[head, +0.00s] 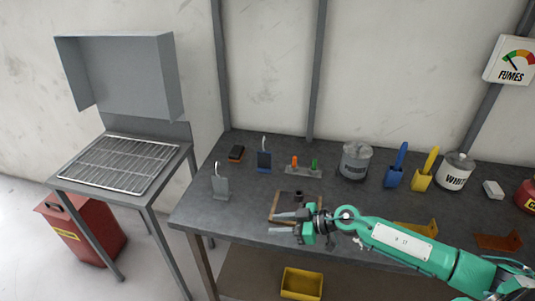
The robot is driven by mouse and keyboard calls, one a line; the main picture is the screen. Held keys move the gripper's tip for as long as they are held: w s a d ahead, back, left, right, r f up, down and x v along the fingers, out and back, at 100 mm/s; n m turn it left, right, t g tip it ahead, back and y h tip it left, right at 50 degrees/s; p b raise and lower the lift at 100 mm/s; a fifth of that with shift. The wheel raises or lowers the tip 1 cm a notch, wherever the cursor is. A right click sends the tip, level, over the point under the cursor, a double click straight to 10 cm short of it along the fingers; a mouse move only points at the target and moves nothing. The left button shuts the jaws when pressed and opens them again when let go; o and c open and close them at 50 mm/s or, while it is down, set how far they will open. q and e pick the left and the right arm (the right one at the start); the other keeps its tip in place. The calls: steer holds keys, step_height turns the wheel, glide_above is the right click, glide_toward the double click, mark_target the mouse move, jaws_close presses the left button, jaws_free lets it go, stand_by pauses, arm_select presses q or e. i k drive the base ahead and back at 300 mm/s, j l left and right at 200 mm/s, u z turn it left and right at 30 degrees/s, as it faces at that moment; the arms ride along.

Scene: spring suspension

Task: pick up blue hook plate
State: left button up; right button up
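The blue hook plate (264,161) stands upright near the back of the workbench, left of centre, with a pale hook rising from its top. A similar grey hook plate (221,188) stands nearer the bench's left edge. My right gripper (274,222) reaches in from the right over the front of the bench, fingers pointing left. Its two fingers are apart with nothing seen between them. It is well in front of the blue plate and not touching it. My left gripper is not in view.
A framed board (271,206) lies partly under my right gripper. Cans (355,162) and blue and yellow tools (393,178) stand farther right.

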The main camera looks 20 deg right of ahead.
mark_target(264, 158)
steer(key=i+l, duration=0.95)
